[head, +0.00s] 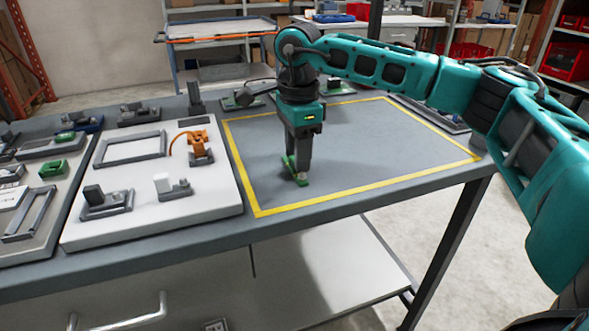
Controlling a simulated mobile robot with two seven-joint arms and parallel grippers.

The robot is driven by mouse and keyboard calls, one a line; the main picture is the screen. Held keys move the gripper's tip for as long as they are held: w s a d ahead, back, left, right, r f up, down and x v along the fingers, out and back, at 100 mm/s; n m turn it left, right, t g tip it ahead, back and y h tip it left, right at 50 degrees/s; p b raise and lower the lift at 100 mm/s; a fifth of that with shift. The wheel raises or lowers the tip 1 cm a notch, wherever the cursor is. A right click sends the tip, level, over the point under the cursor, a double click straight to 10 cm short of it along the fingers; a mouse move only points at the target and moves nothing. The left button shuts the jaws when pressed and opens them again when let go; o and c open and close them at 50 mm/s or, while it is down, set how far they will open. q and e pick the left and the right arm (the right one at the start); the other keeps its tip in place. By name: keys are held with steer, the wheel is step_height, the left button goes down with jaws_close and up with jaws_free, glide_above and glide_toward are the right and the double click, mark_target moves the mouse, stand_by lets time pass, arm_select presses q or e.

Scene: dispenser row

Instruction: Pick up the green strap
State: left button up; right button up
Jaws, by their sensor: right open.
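The green strap (290,163) is a small strip low on the grey table, inside the yellow outlined area near its left side. My right gripper (299,172) points straight down over it, with the fingertips at the strap. The jaws are open, and the fingers hide part of the strap. I cannot tell whether the fingers touch it. My left gripper is not in view.
A white board (150,222) with a grey frame, an orange piece (200,143) and small blocks lies left of the yellow outline (380,186). Several small devices line the table's back edge. The outlined area right of my gripper is clear.

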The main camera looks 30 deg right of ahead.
steer(key=shift+f, duration=0.1)
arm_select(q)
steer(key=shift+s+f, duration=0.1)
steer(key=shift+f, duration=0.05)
arm_select(e)
jaws_close()
arm_select(q)
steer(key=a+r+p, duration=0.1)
steer(key=p, duration=0.1)
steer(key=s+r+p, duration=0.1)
steer(key=p, duration=0.2)
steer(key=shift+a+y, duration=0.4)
arm_select(e)
step_height(320, 180, up, 20)
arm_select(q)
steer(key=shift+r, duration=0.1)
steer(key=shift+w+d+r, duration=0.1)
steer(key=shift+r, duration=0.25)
arm_select(e)
steer(key=shift+r, duration=0.3)
